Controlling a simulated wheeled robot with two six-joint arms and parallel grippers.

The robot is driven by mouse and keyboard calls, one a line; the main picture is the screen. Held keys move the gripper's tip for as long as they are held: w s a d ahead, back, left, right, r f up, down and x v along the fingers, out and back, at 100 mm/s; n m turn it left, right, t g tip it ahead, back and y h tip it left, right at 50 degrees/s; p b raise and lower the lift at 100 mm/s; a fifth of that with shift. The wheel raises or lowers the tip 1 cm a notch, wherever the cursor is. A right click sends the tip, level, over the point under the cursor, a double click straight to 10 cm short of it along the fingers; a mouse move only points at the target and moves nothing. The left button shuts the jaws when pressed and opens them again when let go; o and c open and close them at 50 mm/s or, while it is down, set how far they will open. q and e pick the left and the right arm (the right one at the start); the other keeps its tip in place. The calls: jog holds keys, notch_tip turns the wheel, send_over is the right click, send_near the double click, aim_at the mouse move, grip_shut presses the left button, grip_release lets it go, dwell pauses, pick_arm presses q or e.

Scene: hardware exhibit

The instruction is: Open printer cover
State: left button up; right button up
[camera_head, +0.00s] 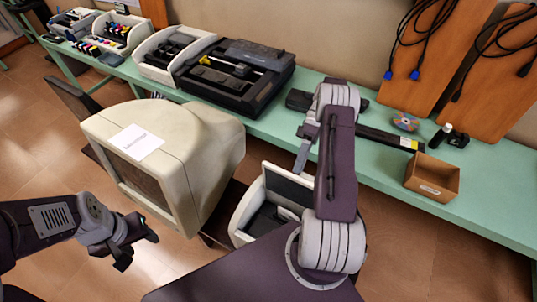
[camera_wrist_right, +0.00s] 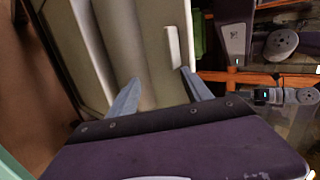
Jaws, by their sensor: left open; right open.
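A cream machine with a dark inside (camera_head: 241,221), likely the printer, stands low beside my base in the head view; my right arm partly covers it. I cannot tell which part is its cover. My right gripper (camera_head: 302,160) hangs above its back edge, partly hidden by its own wrist. In the right wrist view my gripper (camera_wrist_right: 160,90) is open and empty, its fingers apart in front of a cream surface (camera_wrist_right: 150,50) with a small raised white bar (camera_wrist_right: 173,47). Contact is unclear. My left gripper (camera_head: 138,251) is open and empty, over the floor at the lower left.
A big cream monitor (camera_head: 195,135) with a paper label stands left of the machine. A green table (camera_head: 385,160) runs behind, with an opened black printer (camera_head: 235,80), a white printer (camera_head: 160,68), a cardboard box (camera_head: 432,177) and a disc (camera_head: 405,121). Floor is clear at lower right.

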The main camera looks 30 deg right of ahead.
jog(key=shift+w+f, duration=0.15)
jog(key=shift+f, duration=0.1)
